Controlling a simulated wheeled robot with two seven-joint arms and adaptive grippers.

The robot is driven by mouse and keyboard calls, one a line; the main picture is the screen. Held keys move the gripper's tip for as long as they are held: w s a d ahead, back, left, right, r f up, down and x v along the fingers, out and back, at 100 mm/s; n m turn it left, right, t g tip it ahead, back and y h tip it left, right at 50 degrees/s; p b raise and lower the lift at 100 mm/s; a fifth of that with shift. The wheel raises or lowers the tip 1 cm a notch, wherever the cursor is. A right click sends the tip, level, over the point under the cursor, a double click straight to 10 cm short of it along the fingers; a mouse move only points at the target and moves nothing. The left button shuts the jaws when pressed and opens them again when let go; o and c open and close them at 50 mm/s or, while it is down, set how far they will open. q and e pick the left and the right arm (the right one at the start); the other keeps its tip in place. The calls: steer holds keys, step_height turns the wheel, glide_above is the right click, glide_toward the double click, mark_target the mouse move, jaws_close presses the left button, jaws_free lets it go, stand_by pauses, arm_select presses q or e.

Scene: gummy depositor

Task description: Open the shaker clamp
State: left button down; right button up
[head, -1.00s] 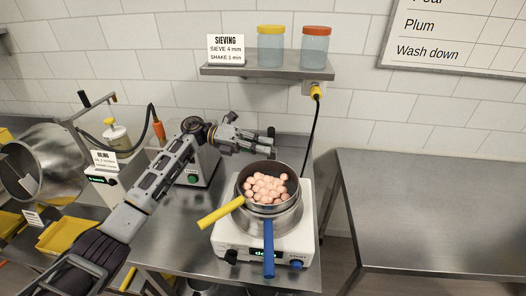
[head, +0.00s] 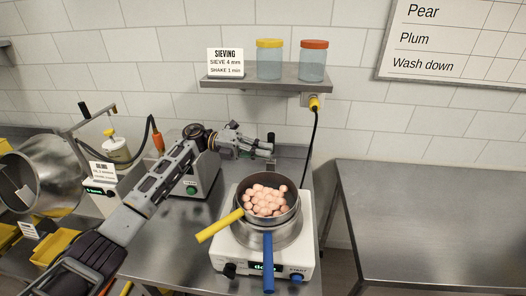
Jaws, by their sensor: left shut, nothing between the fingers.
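The shaker (head: 228,262) is a white box with a small green display, on the steel table. On it sit a dark round pan with a yellow handle (head: 219,226), full of pink balls (head: 266,200), and below it a steel pan with a blue handle (head: 268,262). A small dark upright piece (head: 271,164) stands just behind the pan's far rim; it looks like the clamp, but it is partly hidden. My left gripper (head: 268,151) is shut and empty, beside and just above this piece; I cannot tell whether they touch. My right gripper is not in view.
A shelf (head: 270,84) above holds two jars and a sieving sign. A black cable (head: 313,140) hangs from a yellow plug. A grey machine (head: 196,176) and a steel drum (head: 45,175) stand to the left. The right table (head: 430,210) is bare.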

arm_select(q)
steer(key=v, duration=1.2)
steer(key=shift+f, duration=0.1)
stand_by(0.4)
